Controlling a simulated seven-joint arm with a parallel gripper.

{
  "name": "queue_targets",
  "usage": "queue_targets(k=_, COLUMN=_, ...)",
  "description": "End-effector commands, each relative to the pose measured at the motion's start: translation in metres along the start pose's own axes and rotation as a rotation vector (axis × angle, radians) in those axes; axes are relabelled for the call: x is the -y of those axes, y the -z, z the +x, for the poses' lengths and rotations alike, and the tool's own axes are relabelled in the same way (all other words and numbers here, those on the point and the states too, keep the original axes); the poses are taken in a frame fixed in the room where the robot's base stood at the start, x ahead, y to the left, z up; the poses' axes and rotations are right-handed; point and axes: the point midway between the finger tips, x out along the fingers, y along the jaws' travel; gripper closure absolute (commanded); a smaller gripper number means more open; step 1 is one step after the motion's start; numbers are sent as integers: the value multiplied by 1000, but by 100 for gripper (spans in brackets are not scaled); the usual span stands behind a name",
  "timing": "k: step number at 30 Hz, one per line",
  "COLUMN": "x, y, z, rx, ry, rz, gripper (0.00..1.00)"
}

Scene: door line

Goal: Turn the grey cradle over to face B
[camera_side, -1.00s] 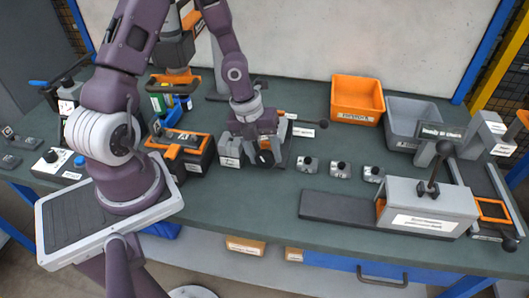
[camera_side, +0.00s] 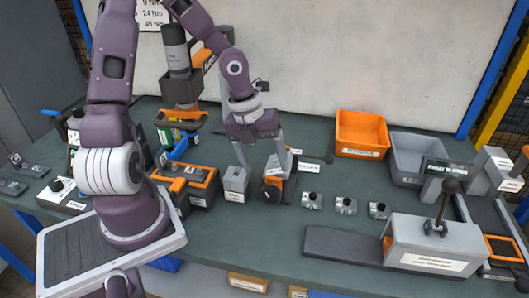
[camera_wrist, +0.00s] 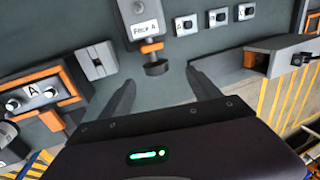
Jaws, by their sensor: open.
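The grey cradle (camera_wrist: 140,20) carries a white "Face A" label in the wrist view. An orange part and a black knob (camera_wrist: 157,68) are at its near side. In the side view the cradle (camera_side: 277,174) is partly hidden behind my gripper's fingers, with the black knob (camera_side: 270,193) at its front. My gripper (camera_side: 262,162) is open above the cradle with nothing between its fingers. In the wrist view the fingertips (camera_wrist: 160,78) spread on either side of the knob, apart from it. No face B label shows.
A small grey block (camera_side: 235,180) stands left of the cradle. Further left is an orange-topped fixture (camera_side: 188,180) marked A. Several small knobbed blocks (camera_side: 345,204) line up to the right, before a grey housing with a lever (camera_side: 430,243). Orange (camera_side: 361,133) and grey (camera_side: 415,150) bins stand behind.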

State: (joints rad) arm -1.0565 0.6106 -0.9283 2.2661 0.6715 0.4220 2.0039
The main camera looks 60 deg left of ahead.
Motion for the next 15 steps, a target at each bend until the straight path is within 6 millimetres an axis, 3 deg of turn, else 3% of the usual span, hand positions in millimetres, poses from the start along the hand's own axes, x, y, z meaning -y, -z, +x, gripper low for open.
queue_targets(k=6, x=4, y=0, z=-22, rx=0, ry=-5, rz=-1, gripper=28)
queue_targets(k=15, x=8, y=0, z=-29, rx=-1, ry=0, rz=1, gripper=28)
